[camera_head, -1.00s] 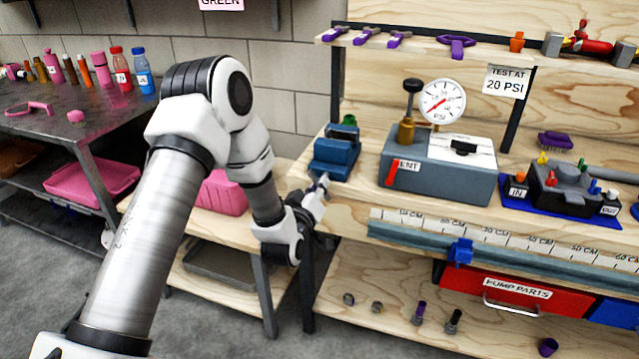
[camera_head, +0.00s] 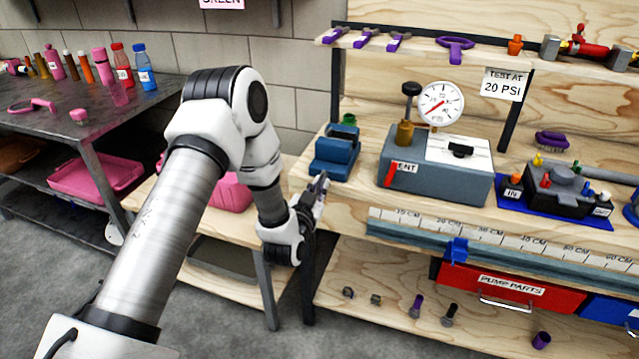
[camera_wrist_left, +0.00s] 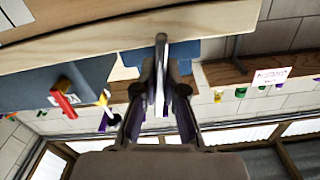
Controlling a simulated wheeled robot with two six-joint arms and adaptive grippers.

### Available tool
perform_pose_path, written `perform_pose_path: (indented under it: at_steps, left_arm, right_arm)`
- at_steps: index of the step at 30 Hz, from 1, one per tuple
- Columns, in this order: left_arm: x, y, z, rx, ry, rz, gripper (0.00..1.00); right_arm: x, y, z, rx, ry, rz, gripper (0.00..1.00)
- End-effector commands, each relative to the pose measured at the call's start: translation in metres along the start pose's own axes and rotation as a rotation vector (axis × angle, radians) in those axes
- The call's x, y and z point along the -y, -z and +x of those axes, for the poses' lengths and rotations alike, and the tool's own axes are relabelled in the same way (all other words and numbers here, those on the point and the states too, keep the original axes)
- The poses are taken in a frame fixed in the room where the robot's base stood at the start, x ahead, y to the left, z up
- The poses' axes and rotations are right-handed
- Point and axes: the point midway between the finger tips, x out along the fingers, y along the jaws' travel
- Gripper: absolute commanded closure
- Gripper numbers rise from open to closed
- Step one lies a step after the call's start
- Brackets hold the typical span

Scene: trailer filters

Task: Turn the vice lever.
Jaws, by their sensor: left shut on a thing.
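The blue vice (camera_head: 335,152) stands at the left front corner of the wooden bench. My left gripper (camera_head: 320,187) is in front of it at the bench edge, with its fingers pointing upward. In the left wrist view, my left gripper (camera_wrist_left: 160,85) is shut on a narrow grey bar, the vice lever (camera_wrist_left: 161,46). Blue parts of the vice (camera_wrist_left: 205,48) show behind the fingers. In the head view the lever is too small and covered to make out clearly. My right gripper is out of view.
A grey test box (camera_head: 435,170) with a red lever (camera_head: 389,175) and a pressure gauge (camera_head: 440,103) stands right of the vice. A ruler rail (camera_head: 500,247) runs along the bench front. A pink bin (camera_head: 232,192) sits behind my left arm.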

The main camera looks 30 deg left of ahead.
Motion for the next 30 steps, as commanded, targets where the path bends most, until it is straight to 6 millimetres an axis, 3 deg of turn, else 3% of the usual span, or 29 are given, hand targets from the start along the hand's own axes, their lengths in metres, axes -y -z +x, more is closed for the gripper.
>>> perform_pose_path:
  at_steps: [19, 21, 30]
  left_arm:
    - [-0.0001, -0.0001, 0.0001, 0.0, 0.0, 0.058, 1.0]
    - [-0.0001, -0.0001, 0.0001, 0.0, 0.0, 0.058, 0.66]
    - [0.0, -0.0002, -0.0006, 0.0, 0.0, 0.057, 0.65]
  right_arm:
    - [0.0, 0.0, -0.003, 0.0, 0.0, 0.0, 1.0]
    - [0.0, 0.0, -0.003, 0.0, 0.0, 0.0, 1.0]
    - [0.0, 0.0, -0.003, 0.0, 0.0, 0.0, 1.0]
